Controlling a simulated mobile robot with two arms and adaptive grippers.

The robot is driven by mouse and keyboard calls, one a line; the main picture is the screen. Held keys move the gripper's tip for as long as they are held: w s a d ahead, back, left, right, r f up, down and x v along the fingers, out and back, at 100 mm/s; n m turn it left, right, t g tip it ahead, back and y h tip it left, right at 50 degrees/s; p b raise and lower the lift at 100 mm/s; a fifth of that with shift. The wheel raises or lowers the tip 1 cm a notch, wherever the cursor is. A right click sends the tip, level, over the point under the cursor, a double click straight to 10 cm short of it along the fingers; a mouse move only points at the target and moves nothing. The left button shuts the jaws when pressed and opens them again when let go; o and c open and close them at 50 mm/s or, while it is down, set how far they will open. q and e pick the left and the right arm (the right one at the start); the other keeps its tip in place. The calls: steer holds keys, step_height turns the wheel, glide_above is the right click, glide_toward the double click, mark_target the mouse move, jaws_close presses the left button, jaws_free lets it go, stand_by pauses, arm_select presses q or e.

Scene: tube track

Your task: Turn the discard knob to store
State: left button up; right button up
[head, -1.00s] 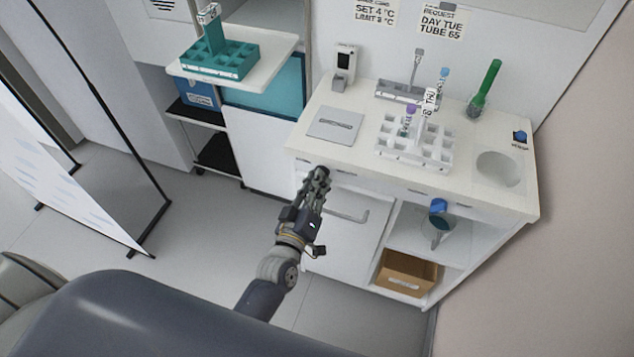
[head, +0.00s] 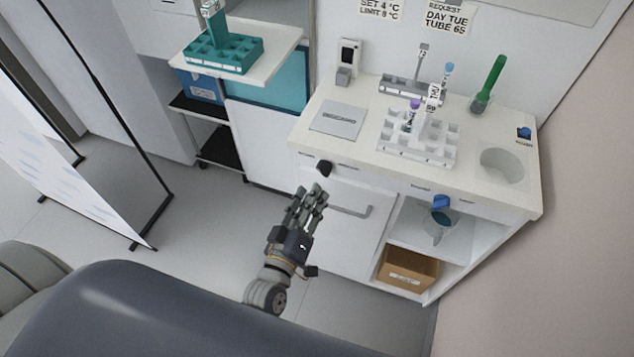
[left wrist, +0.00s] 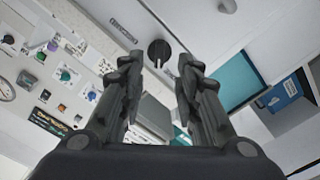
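A round black knob (head: 325,168) sits on the counter's front face at its left end. It also shows between my fingers in the left wrist view (left wrist: 158,53), with a light mark on it. Small labels beside it are too small to read, so I cannot tell its setting. A blue knob (head: 441,202) is further right on the same front, and another blue knob (head: 524,133) is on the counter's right end. I cannot read which is marked discard. My left gripper (head: 313,192) is open and empty, below and apart from the black knob. My right gripper is not in view.
The counter (head: 365,122) carries a white tube rack (head: 415,150), a grey plate (head: 339,120) and a green tube (head: 488,82). A door handle (head: 350,210) sticks out below the black knob. A teal rack (head: 222,55) stands on a shelf at left.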

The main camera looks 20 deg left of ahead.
arm_select(q)
steer(key=s, duration=0.5)
steer(key=shift+s+a, duration=0.1)
steer(key=shift+s, duration=0.15)
